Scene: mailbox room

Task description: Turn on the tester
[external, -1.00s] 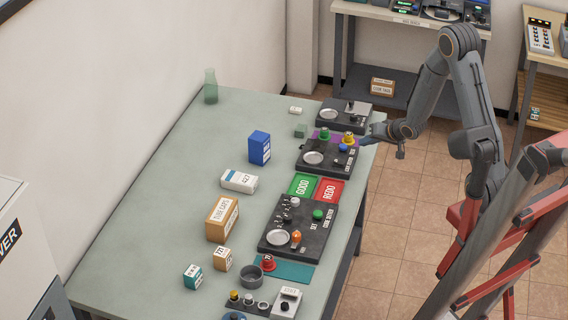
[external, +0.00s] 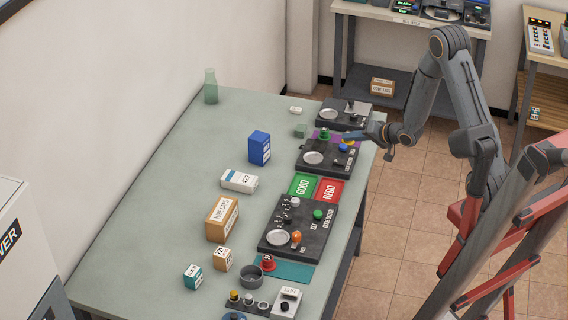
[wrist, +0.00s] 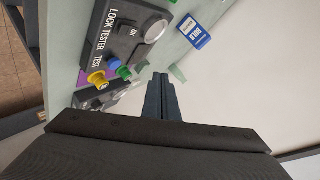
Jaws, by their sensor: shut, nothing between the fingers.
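The lock tester (external: 325,166) is a dark panel with a round silver dish (external: 313,158), on the right side of the table. In the wrist view the lock tester (wrist: 122,50) shows the words LOCK TESTER, ON and TEST, with a small dark control by ON. A blue knob (wrist: 113,65) is at its TEST end. A green piece (wrist: 124,73) and a yellow piece (wrist: 97,79) are beside that end.
Another dark panel (external: 310,240) with an orange and a green knob lies nearer the camera, past green GOOD (external: 302,186) and red REDO (external: 330,191) pads. A third panel (external: 328,116) is at the far end. A blue box (external: 260,148) stands left. The table's left part is mostly clear.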

